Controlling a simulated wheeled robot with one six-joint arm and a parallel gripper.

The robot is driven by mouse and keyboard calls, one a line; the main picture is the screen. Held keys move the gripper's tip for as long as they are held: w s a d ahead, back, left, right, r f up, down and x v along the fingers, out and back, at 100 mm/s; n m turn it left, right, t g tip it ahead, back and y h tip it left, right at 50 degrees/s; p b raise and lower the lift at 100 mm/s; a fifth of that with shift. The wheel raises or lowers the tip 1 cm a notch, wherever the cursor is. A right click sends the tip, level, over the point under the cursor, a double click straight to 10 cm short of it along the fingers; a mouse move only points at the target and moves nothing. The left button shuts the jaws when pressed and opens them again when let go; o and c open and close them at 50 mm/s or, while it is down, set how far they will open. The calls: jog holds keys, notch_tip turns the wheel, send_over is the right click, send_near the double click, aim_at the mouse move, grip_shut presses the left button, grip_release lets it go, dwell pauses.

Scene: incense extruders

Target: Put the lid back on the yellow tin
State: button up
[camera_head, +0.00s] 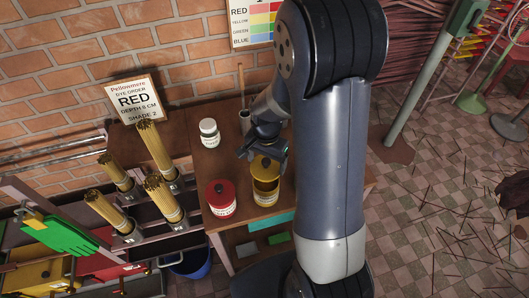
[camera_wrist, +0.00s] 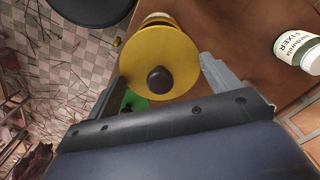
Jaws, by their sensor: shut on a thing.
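The yellow tin (camera_head: 266,198) stands on the brown wooden table, near its right side, next to the red tin. My gripper (camera_head: 262,152) is above it, shut on the round yellow lid (camera_head: 265,165). In the wrist view the lid (camera_wrist: 165,45) sits between my two fingers, its dark knob (camera_wrist: 160,80) towards my palm. The lid looks tilted, over the back of the tin's mouth. Part of the tin shows past the lid's far edge in the wrist view. Whether lid and rim touch cannot be told.
The closed red tin (camera_head: 220,198) stands left of the yellow tin. A white fixer jar (camera_head: 209,133) stands further back, and it also shows in the wrist view (camera_wrist: 298,50). A rack with incense bundles (camera_head: 161,198) is on the left. A dye order sign (camera_head: 133,98) stands behind.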

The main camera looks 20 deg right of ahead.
jog(key=shift+f+b, duration=2.5)
jog(key=shift+f, duration=0.75)
jog(key=shift+f+b, duration=0.15)
jog(key=shift+b, duration=0.3)
jog(key=o, duration=0.9)
jog(key=shift+c, duration=0.2)
jog(key=shift+r+p, duration=2.65)
jog(key=shift+r, duration=0.95)
jog(key=shift+c, duration=0.6)
